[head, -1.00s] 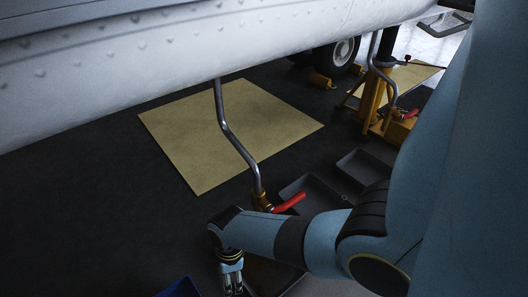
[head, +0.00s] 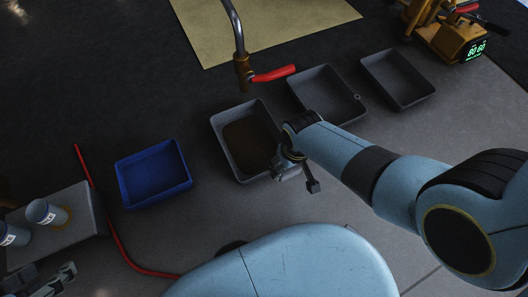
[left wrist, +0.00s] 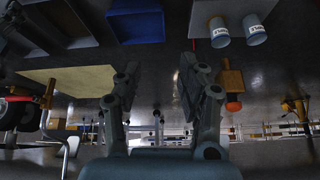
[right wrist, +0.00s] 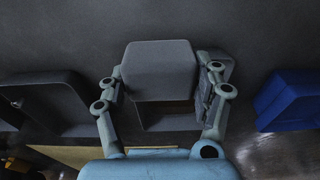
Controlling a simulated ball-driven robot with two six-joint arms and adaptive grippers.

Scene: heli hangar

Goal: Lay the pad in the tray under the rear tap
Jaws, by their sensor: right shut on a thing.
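My right gripper (head: 296,168) is shut on a grey, rounded block-like pad (right wrist: 160,68), seen in the right wrist view between both fingers. In the head view the pad cannot be made out clearly. The gripper is over the lower right edge of a grey tray (head: 222,124) with a brown bottom; its height above is hard to tell. That tray shows partly behind the pad in the right wrist view (right wrist: 180,123). A brass tap (head: 243,72) with a red lever hangs from a pipe just above the tray's far side. My left gripper (left wrist: 158,85) is open and empty.
Two more grey trays (head: 327,92) (head: 398,78) stand to the right. A blue bin (head: 152,175) stands left. Two labelled jars (head: 47,213) sit on a grey box (head: 65,240), beside a red hose (head: 112,232). A yellow jack (head: 446,35) is at the upper right.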

